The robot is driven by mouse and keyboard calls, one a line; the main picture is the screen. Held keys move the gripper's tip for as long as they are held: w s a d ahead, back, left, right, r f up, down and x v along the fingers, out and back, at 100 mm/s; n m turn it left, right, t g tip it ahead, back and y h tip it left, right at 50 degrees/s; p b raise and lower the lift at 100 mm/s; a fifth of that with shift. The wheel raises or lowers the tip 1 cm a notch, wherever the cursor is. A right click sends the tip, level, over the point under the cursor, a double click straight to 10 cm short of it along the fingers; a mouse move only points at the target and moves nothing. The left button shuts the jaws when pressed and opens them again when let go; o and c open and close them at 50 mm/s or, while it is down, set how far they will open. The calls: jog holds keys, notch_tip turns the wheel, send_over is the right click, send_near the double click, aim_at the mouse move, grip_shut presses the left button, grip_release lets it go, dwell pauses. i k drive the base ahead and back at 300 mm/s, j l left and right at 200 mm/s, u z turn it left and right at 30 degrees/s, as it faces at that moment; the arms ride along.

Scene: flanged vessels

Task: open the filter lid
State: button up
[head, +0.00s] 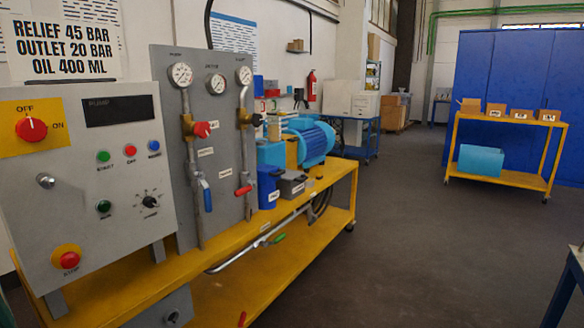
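No part can be named for certain as the filter or its lid; the labels are too small to read. My gripper is not in view.
A control box (80,180) with a red knob fills the left. A pipe with a green handle (277,238) juts along the bench front. A yellow cart (500,182) stands before blue cabinets (510,80). A table edge (576,262) shows at right. The middle floor is clear.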

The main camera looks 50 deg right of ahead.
aim_at(268, 174)
jog(key=i+l, duration=0.1)
jog(key=l, duration=0.5)
jog(key=i+l, duration=0.15)
jog(key=l, duration=0.45)
jog(key=i+l, duration=0.1)
jog(key=l, duration=0.5)
jog(key=i+l, duration=0.1)
jog(key=l, duration=0.45)
jog(key=i+l, duration=0.1)
jog(key=l, duration=0.5)
jog(key=i+l+u, duration=0.1)
jog(key=l, duration=0.5)
jog(key=i+l, duration=0.1)
jog(key=l, duration=0.5)
